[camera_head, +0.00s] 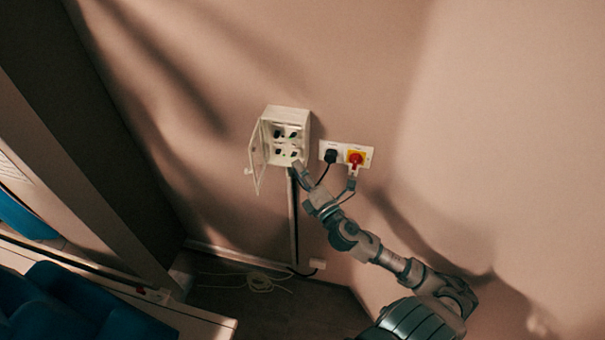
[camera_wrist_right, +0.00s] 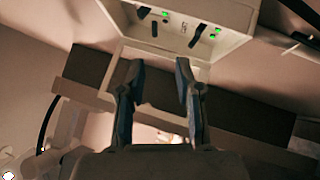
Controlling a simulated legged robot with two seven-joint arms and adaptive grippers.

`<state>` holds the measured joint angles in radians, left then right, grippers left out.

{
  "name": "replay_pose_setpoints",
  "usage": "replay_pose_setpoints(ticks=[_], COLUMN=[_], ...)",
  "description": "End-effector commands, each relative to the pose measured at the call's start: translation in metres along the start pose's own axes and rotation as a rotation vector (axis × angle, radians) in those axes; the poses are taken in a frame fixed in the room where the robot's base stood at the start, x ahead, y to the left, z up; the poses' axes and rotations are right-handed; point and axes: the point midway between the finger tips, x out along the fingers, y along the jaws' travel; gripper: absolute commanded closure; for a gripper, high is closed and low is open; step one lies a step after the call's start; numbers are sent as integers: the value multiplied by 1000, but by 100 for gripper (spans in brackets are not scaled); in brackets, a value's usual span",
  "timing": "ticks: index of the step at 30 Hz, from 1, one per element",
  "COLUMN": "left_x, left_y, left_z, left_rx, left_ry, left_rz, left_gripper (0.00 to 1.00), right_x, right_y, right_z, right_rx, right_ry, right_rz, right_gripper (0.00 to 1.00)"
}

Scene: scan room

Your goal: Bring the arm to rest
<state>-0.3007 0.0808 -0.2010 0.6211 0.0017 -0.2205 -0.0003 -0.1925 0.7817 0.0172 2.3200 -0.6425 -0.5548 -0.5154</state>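My right arm comes in from the lower right in the head view. Its gripper (camera_head: 328,178) is in front of the wall, just below the white switch box and the socket plate. In the right wrist view the two fingers of the right gripper (camera_wrist_right: 158,85) stand apart with nothing between them. The fingertips are close to the lower edge of the box in that view; I cannot tell if they touch it. My left gripper is not in view.
The white box (camera_head: 292,115) has its clear door open to the left, with black switches and green lights inside. A plate (camera_head: 330,146) with a black plug (camera_head: 331,156) and a red-yellow rotary switch (camera_head: 355,158) is beside it. Blue chairs (camera_head: 75,305) stand lower left. A cable (camera_head: 260,282) lies on the floor.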

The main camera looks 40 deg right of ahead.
Motion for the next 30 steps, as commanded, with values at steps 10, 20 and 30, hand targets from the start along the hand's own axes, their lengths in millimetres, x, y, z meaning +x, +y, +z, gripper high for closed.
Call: replay_pose_setpoints(ticks=[10, 20, 30], left_x=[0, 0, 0], left_y=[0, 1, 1], left_z=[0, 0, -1], left_rx=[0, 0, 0], left_ry=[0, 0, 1], left_rz=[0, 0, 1], left_gripper=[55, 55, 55], right_x=[-11, -11, -14], right_y=[0, 0, -128], right_z=[0, 0, 12], right_rx=[-1, -1, 159], right_ry=[-1, -1, -62], right_rz=[0, 0, -243], right_gripper=[66, 66, 66])
